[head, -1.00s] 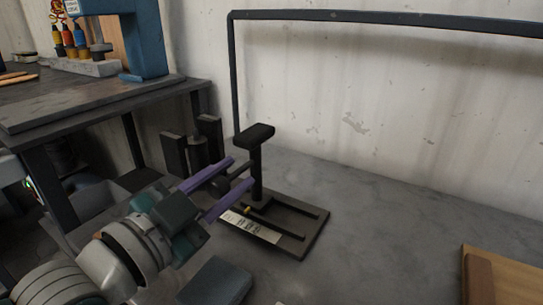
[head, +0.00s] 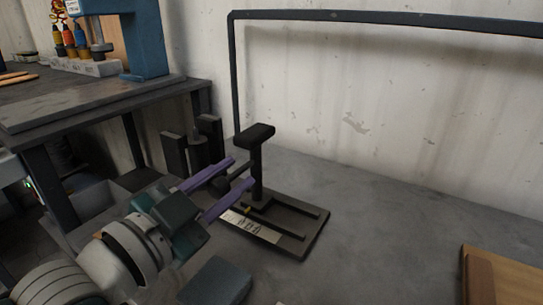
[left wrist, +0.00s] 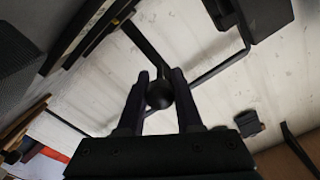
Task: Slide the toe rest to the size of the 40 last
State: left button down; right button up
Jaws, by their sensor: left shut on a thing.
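The toe rest (head: 258,137) is a dark pad on an upright post. It stands on a dark base plate (head: 312,238) with rails and a pale scale strip (head: 250,226), whose marks are too small to read. A small yellow pointer (head: 248,209) sits by the strip, near the post's foot. My left gripper (head: 243,170) reaches in from the left with purple fingers beside the post. In the left wrist view, its fingers are shut on a round dark knob (left wrist: 159,95) on a rod. I cannot make out the 40 last. My right gripper is out of view.
A workbench (head: 100,105) with a blue machine (head: 148,40) stands at the left. Dark upright blocks (head: 175,153) stand behind the gripper. A blue-grey block (head: 216,281) lies in front, and a wooden piece (head: 505,278) at the lower right. The grey surface right of the base is clear.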

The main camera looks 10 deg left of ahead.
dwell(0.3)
pick_arm(q)
jog(key=shift+s+d+r+p, duration=0.15)
jog(key=shift+d+p, duration=0.25)
jog(key=shift+d, duration=0.15)
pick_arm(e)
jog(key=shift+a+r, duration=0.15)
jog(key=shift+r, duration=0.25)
pick_arm(q)
jog(key=shift+s+d, duration=0.1)
jog(key=shift+d, duration=0.1)
jog(key=c, duration=0.6)
grip_release()
jog(key=p+v, duration=0.2)
jog(key=v, duration=0.8)
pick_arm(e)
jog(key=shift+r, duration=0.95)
